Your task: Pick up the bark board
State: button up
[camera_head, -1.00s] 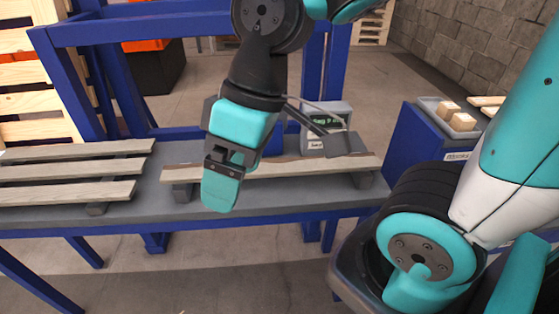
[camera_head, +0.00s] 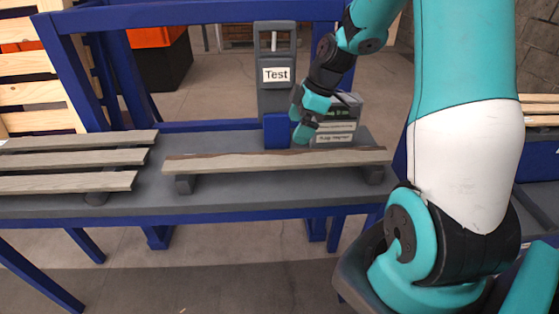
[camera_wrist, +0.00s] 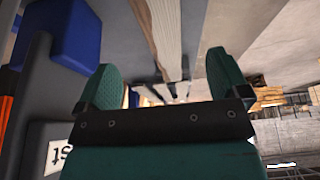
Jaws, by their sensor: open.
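The bark board (camera_head: 275,161) is a long pale plank with a rough brown edge along its far side. It lies level across two dark grey supports on the grey bench (camera_head: 230,190). My gripper (camera_head: 300,118) is open and empty, beyond the board's far edge and right of its middle, close to a blue block. The gap between gripper and board is hard to judge from the head view. In the wrist view the two teal fingers (camera_wrist: 163,85) are spread apart, and a wooden plank with a brown edge, apparently the bark board (camera_wrist: 148,30), runs away between them.
A grey stand labelled "Test" (camera_head: 276,75) with a blue block (camera_head: 277,131) stands behind the board. A grey device (camera_head: 336,122) with labels is right of my gripper. Several bare slats (camera_head: 75,164) lie on the left. Blue frame posts (camera_head: 121,80) rise behind the bench.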

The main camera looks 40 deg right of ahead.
aim_at(280, 158)
jog(key=x, duration=1)
jog(key=shift+w+a+p, duration=0.1)
jog(key=shift+w+p, duration=0.05)
jog(key=shift+p, duration=0.15)
jog(key=c, duration=1.3)
jog(key=shift+o, duration=0.2)
jog(key=shift+r, duration=0.15)
